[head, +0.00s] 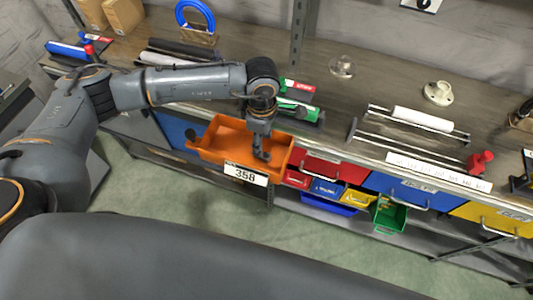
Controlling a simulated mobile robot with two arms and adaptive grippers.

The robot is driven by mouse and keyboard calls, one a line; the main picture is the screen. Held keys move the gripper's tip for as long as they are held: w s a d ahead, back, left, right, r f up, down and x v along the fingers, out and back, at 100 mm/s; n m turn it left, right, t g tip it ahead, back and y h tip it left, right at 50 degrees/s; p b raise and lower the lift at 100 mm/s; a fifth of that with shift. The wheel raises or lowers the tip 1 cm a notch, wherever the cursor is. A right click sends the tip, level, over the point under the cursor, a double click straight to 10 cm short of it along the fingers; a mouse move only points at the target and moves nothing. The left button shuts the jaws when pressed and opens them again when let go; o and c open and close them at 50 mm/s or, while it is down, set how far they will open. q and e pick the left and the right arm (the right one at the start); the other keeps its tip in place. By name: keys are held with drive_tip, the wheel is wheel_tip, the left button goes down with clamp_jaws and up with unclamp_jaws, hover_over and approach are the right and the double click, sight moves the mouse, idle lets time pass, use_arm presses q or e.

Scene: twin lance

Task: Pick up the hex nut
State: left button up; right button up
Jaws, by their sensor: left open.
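My left arm reaches in from the left, and my left gripper (262,152) points down over the orange bin (222,128) that stands out from the shelf front. The gripper is open, and its fingertips are at or inside the bin, near its right side. I cannot make out a hex nut; it may be hidden in the bin behind the gripper or be too small to see. The bin carries a white label reading 358 (246,174). My right gripper is not in view.
A workbench (385,92) runs behind, with a roller rack (415,130), a pale flanged fitting (438,92) and a clear fitting (341,66). Red (335,167) and blue drawers sit right of the bin. Small bins, including a green one (389,214), hang below. The floor (290,245) in front is clear.

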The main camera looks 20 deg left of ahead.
sight(265, 155)
use_arm(q)
drive_tip(key=shift+d+f, duration=0.1)
drive_tip(key=shift+f, duration=0.15)
drive_tip(key=f+p, duration=0.1)
drive_tip(key=f, duration=0.2)
drive_tip(key=f+p, duration=0.1)
drive_tip(key=shift+s+d+f+p, duration=0.1)
drive_tip(key=shift+d+f+p, duration=0.15)
drive_tip(key=shift+p, duration=0.1)
drive_tip(key=shift+f, duration=0.2)
drive_tip(key=shift+c, duration=1.3)
clamp_jaws()
